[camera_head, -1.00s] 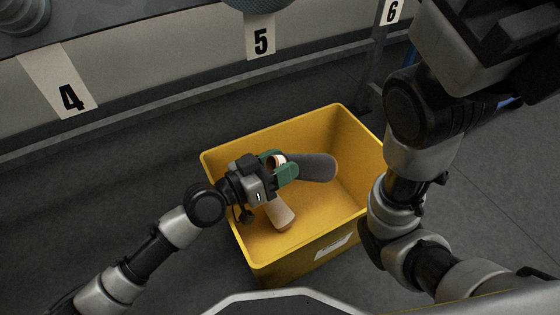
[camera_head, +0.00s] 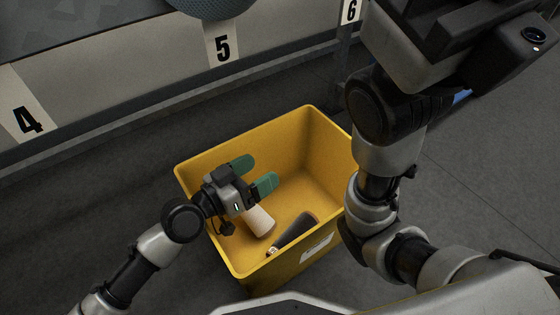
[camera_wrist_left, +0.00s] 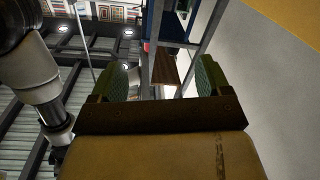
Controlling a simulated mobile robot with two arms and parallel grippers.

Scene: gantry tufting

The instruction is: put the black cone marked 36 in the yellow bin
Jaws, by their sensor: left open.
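The yellow bin (camera_head: 262,262) stands on the floor in the head view. A black cone (camera_head: 296,228) lies tilted inside it, near the front wall, with its narrow end toward the left. I cannot read a number on it. My left gripper (camera_head: 254,174) is over the bin, with its green fingers spread apart and nothing between them. In the left wrist view the gripper (camera_wrist_left: 160,80) also shows open and empty. My right gripper cannot be made out; my right arm stands at the right of the head view.
A pale cone (camera_head: 259,221) lies in the bin beside the black one, below my left gripper. Behind the bin runs a grey machine frame with number plates 4 (camera_head: 27,118), 5 (camera_head: 223,47) and 6 (camera_head: 350,10). Dark floor lies left of the bin.

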